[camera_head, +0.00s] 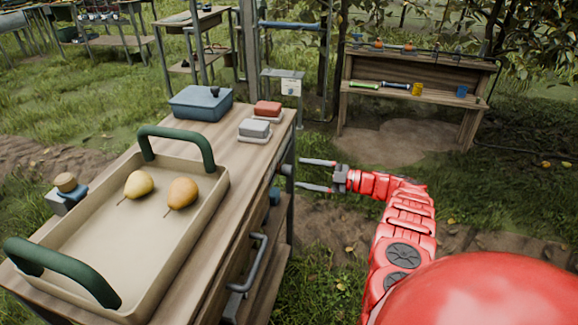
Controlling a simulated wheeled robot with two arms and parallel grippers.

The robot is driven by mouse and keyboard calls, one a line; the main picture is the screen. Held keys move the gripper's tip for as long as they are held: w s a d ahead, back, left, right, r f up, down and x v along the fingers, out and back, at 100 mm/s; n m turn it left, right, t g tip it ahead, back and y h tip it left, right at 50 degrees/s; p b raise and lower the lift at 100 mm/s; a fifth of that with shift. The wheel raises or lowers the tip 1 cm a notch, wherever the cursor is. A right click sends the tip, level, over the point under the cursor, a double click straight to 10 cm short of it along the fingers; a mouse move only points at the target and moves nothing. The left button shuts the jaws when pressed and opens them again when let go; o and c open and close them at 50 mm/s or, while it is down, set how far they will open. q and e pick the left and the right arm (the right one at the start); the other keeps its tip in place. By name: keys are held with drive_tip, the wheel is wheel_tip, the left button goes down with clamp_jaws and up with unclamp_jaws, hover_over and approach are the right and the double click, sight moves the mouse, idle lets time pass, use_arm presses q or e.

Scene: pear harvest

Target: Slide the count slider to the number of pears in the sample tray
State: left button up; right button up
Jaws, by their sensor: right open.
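The sample tray (100,262) is beige with two dark green handles and stands on the wooden table. Two pears lie in it, a yellow one (140,184) and an orange-brown one (182,193). My right gripper (302,174) is open, with its two fingers pointing left toward the table's right side. A small grey knob (286,169) at that side lies level with the gap between the fingertips. It may be the count slider, but no scale or numbers can be read. I cannot tell whether the fingers touch it. My left gripper is out of view.
A blue box (201,103), a red block (267,108) and a grey block (255,129) stand at the table's far end. A metal handle (250,265) juts from its right side. A wooden bench (415,94) with tools stands behind. Grass lies around the table.

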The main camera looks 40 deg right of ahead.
sight(289, 171)
drive_tip(key=x, duration=0.5)
drive_tip(key=shift+w+a, duration=0.1)
drive_tip(key=shift+w, duration=0.05)
clamp_jaws()
drive_tip(key=shift+f, duration=0.1)
idle(1.2)
